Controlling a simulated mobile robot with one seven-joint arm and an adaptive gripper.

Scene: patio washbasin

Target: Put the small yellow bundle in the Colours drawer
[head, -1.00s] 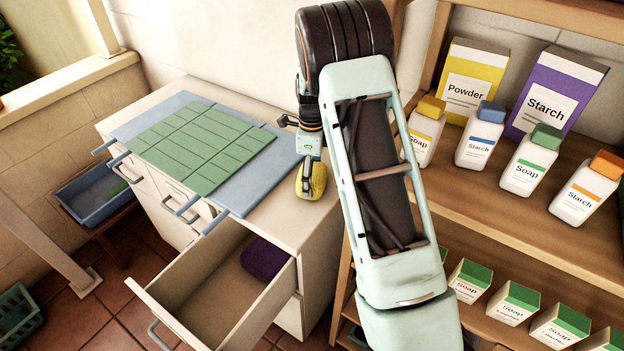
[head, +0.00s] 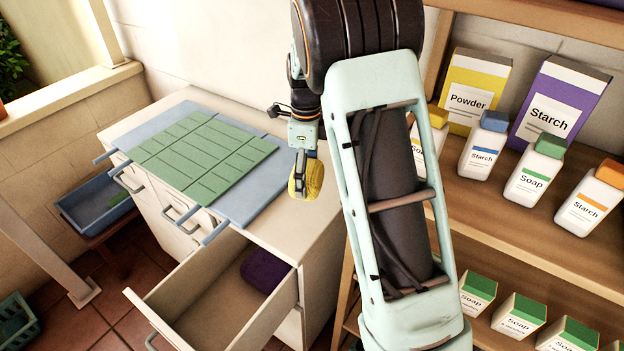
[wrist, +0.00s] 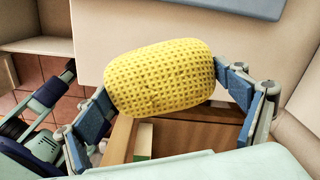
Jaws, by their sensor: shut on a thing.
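My gripper (head: 303,182) is shut on the small yellow bundle (head: 315,180). It holds the bundle near the right end of the white cabinet's top (head: 290,228). In the wrist view the bundle (wrist: 160,78) is a rounded, textured yellow block between the two blue-padded fingers. An open drawer (head: 205,312) sticks out at the cabinet's front, below and left of my gripper. A dark purple bundle (head: 266,270) lies at its inner end; the rest of its floor is bare. No drawer label is readable.
A blue board (head: 250,205) with a green slatted mat (head: 200,150) covers much of the cabinet top. Shelves with bottles and boxes, such as the purple Starch box (head: 560,105), stand close on the right. A blue tray (head: 95,208) sits at the left.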

